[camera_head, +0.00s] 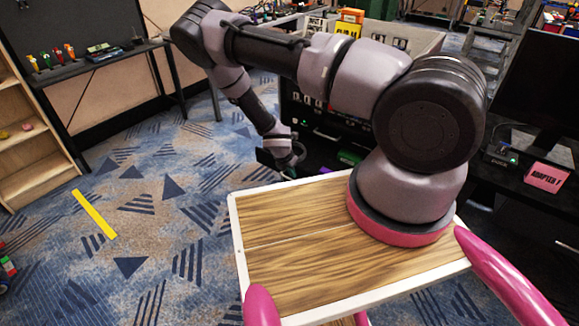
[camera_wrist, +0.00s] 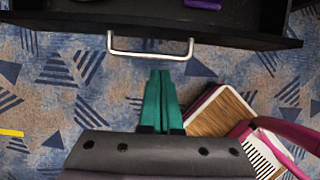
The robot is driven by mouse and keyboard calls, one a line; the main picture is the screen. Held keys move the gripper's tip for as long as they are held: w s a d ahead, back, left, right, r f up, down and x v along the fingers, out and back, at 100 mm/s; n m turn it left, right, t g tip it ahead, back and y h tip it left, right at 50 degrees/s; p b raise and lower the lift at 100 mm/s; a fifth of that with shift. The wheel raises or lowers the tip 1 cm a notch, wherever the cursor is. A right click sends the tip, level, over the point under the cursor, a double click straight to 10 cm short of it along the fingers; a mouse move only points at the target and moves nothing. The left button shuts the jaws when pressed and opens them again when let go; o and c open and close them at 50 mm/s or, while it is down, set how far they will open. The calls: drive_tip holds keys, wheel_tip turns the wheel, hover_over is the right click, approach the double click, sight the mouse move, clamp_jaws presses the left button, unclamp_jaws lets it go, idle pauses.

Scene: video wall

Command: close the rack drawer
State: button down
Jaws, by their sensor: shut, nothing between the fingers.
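The rack drawer (camera_wrist: 235,38) is black and stands pulled out at the top of the wrist view, with part of its inside showing. A silver bar handle (camera_wrist: 150,54) sticks out from its front. My gripper (camera_wrist: 160,72) has green fingers pressed together, empty. In the picture its tips lie just below the handle bar, over the carpet; I cannot tell whether they touch it. In the head view my gripper (camera_head: 284,163) is low, at the left front of the black rack (camera_head: 303,113). My arm hides much of the drawer there.
A purple item (camera_wrist: 203,4) lies in the drawer. My arm covers part of the rack in the head view. A dark table (camera_head: 95,66) with small figures stands at the back left, a wooden shelf (camera_head: 30,150) at far left. Patterned carpet (camera_head: 150,220) between is mostly clear.

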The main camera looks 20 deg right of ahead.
sight(299, 169)
drive_tip(key=w+d+f, duration=0.2)
drive_tip(key=shift+d, duration=0.35)
drive_tip(key=shift+w+d, duration=0.5)
drive_tip(key=shift+d, duration=0.1)
drive_tip(key=shift+d, duration=0.1)
